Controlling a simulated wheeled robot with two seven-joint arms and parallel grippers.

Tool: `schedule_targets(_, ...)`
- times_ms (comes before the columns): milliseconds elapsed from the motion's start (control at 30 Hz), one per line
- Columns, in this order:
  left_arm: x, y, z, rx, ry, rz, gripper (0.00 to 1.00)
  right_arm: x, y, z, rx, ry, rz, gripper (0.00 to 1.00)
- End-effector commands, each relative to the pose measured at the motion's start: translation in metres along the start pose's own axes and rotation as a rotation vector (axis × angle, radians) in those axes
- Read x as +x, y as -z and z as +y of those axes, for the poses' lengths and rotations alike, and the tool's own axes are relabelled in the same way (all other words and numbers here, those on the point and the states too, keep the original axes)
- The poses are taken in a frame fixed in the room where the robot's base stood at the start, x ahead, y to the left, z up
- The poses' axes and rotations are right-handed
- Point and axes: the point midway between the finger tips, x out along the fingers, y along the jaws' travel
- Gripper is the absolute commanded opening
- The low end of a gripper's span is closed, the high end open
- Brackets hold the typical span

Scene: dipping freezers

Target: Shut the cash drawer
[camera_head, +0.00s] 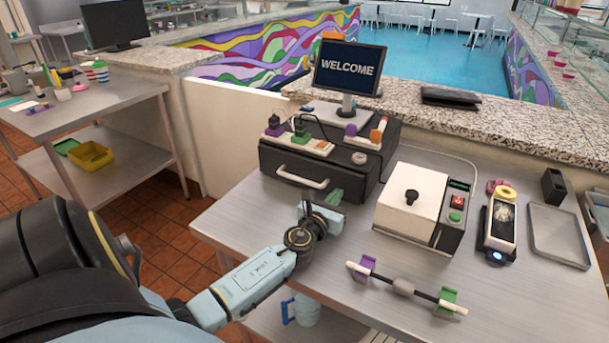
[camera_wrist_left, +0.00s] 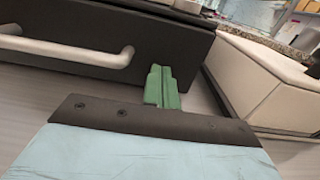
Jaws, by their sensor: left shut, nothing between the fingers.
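The cash drawer (camera_head: 290,172) is a dark box on the steel counter with a pale bar handle (camera_head: 302,178) on its front. In the left wrist view the drawer front (camera_wrist_left: 170,52) and its handle (camera_wrist_left: 70,50) fill the upper left. My left gripper (camera_head: 335,196) has green fingers and is shut and empty, in front of the drawer's right part, right of the handle. Its green fingertips (camera_wrist_left: 161,78) overlap the drawer front in the left wrist view; whether they touch cannot be told. How far the drawer stands out is hard to tell. My right gripper is not in view.
A welcome screen (camera_head: 348,68) stands behind the drawer, and small items sit on top of it. A white-lidded machine (camera_head: 410,205) stands close on the right. A rod with purple and green clamps (camera_head: 403,286) lies in front. A card terminal (camera_head: 498,220) and grey tray (camera_head: 558,236) are further right.

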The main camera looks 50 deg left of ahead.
Motion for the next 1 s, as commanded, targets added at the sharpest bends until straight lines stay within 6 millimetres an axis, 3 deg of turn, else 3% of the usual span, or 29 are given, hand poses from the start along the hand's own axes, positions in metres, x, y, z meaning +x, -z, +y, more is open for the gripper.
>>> schedule_targets(133, -0.019, 0.000, -0.009, 0.000, 0.012, 0.003, 0.00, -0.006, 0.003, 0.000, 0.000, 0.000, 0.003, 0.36)
schedule_targets(400, -0.076, 0.001, -0.008, -0.001, 0.011, 0.004, 0.00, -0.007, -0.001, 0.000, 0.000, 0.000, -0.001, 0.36)
schedule_targets(600, -0.105, 0.001, -0.007, 0.000, 0.010, 0.002, 0.00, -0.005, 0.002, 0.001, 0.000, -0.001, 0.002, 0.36)
schedule_targets(1000, -0.118, 0.000, -0.007, -0.001, 0.010, 0.000, 0.00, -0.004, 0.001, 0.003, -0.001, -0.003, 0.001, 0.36)
